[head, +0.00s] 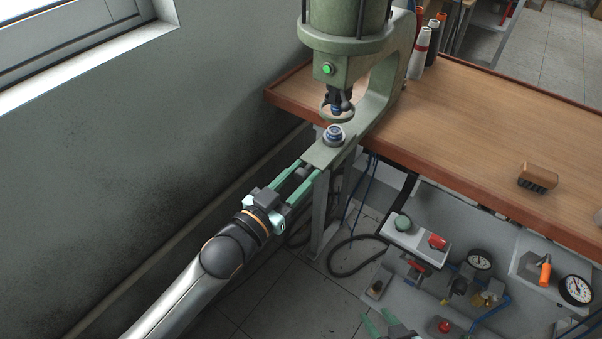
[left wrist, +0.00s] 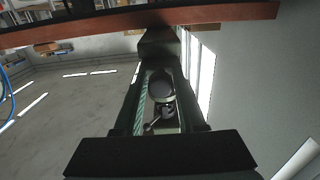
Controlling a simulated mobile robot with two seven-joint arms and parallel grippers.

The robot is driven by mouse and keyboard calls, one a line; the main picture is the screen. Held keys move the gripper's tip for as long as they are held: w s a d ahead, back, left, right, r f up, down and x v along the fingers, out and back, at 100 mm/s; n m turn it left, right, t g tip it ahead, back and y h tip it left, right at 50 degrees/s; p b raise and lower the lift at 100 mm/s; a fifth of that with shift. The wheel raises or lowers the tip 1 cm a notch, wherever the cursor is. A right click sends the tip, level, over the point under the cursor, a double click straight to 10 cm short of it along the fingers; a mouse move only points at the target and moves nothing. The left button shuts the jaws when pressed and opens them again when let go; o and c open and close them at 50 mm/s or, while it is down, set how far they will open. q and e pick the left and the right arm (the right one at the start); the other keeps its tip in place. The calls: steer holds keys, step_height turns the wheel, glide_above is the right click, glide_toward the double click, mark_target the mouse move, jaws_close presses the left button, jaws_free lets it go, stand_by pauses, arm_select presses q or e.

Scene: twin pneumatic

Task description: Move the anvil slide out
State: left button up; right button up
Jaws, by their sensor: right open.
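The green press (head: 375,85) stands at the table's left corner. Its lower arm carries the anvil slide (head: 322,153), with a round metal die (head: 335,133) on top, below the upper tool (head: 337,106). My left gripper (head: 309,167) points at the slide's near end, its green fingers apart on either side of a dark knob. In the left wrist view the dark round knob (left wrist: 160,86) sits between the fingers, with gaps beside it; contact is not clear. My right gripper (head: 376,316) is open and empty at the bottom edge, partly cut off.
The wooden table (head: 470,120) holds a brush (head: 538,177) and thread cones (head: 419,52). Below its front are a control box (head: 417,240), gauges (head: 575,289) and blue hoses. A grey wall (head: 130,150) stands close on the left.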

arm_select(q)
jaws_close()
stand_by(1.0)
